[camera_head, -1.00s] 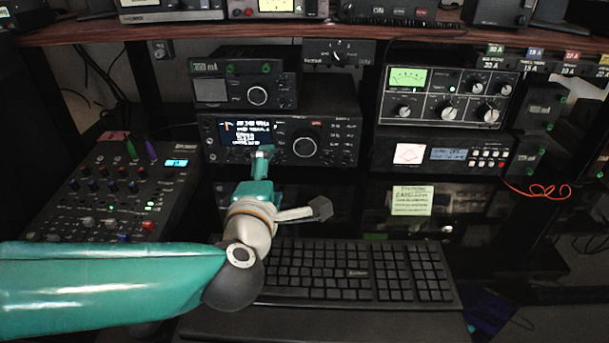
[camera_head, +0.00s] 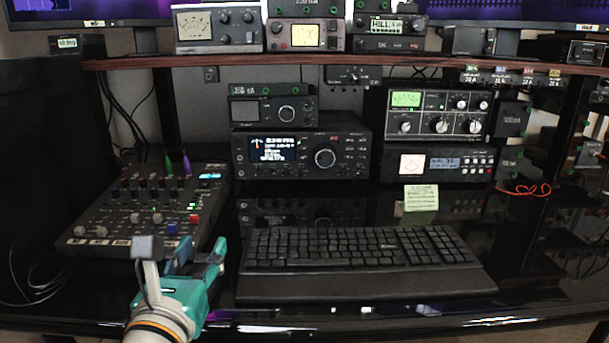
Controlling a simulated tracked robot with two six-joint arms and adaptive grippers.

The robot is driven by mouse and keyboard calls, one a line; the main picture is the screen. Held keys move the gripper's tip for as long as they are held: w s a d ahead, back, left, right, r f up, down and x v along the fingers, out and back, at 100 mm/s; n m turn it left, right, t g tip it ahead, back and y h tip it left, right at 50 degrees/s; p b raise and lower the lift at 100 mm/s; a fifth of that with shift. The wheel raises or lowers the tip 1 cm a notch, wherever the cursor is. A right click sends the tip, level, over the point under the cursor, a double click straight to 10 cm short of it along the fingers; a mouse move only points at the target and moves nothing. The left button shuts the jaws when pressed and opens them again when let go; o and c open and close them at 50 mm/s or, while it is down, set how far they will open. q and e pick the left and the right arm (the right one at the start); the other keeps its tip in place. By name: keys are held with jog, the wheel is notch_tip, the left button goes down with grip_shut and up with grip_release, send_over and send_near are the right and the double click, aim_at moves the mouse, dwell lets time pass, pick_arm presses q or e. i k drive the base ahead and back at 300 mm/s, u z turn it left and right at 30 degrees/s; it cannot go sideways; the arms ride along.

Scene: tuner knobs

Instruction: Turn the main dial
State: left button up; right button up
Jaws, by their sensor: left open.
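The main dial (camera_head: 324,158) is the large round knob on the front of the black radio (camera_head: 350,142) at the middle of the desk. The radio has a lit display to the left of the dial. My left gripper (camera_head: 195,250) is at the lower left, in front of the mixer and left of the keyboard. It is open, empty and well apart from the dial. Nothing covers the dial. My right gripper is not in view.
A black keyboard (camera_head: 365,246) lies in front of the radio. A mixer (camera_head: 140,205) stands at the left. A smaller unit (camera_head: 272,112) sits on the radio. A wooden shelf edge (camera_head: 230,61) runs above.

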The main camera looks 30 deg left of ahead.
aim_at(325, 157)
jog(key=z, duration=0.05)
jog(key=k, duration=0.35)
jog(key=z, duration=0.45)
jog(key=i, duration=1.35)
jog(key=u, duration=0.6)
